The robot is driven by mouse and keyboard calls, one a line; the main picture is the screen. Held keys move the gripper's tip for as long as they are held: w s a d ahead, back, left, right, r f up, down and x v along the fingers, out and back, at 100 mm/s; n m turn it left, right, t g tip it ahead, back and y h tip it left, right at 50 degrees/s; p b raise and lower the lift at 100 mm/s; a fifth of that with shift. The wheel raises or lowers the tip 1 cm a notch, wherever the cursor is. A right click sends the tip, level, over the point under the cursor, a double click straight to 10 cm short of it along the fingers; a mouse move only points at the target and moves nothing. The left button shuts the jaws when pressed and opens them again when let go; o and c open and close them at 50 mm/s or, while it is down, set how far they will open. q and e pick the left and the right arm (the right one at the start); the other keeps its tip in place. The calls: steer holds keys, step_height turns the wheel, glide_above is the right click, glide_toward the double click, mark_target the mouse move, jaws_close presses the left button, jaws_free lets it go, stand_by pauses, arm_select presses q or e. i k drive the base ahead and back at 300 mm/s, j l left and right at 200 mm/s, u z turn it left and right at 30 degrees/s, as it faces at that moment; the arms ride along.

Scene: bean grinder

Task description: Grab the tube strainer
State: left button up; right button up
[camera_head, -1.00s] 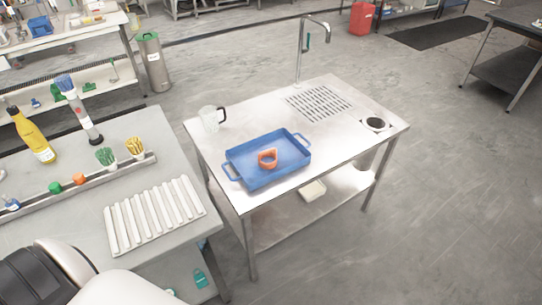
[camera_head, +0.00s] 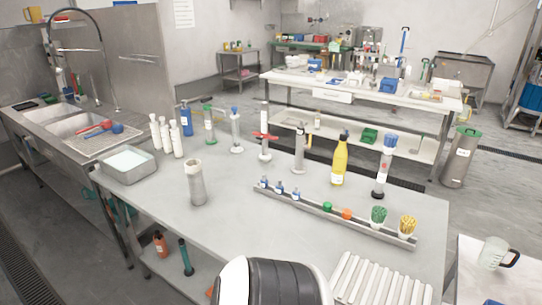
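No part here is clearly marked as the tube strainer. A grey cylinder with a pale upper rim (camera_head: 196,183) stands upright alone on the left part of the grey table (camera_head: 150,205), and it may be the strainer, but I cannot tell for sure. Several tall tube-like items stand behind it, among them a clear one with a green top (camera_head: 209,125), a slim one with a blue top (camera_head: 236,132) and one with a red clamp (camera_head: 265,135). Neither of my grippers shows; only a black and white part of my own body is at the bottom edge.
A metal tray (camera_head: 128,178) and several white bottles (camera_head: 166,138) stand at the table's left. A yellow bottle (camera_head: 339,160) and a long rack (camera_head: 335,217) of small items are on the right, with white ribbed pieces (camera_head: 380,280) in front. The table's front middle is clear.

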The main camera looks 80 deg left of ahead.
mark_target(194, 168)
steer(key=k+l+u, duration=0.1)
steer(key=u, duration=3.15)
steer(key=k, duration=0.05)
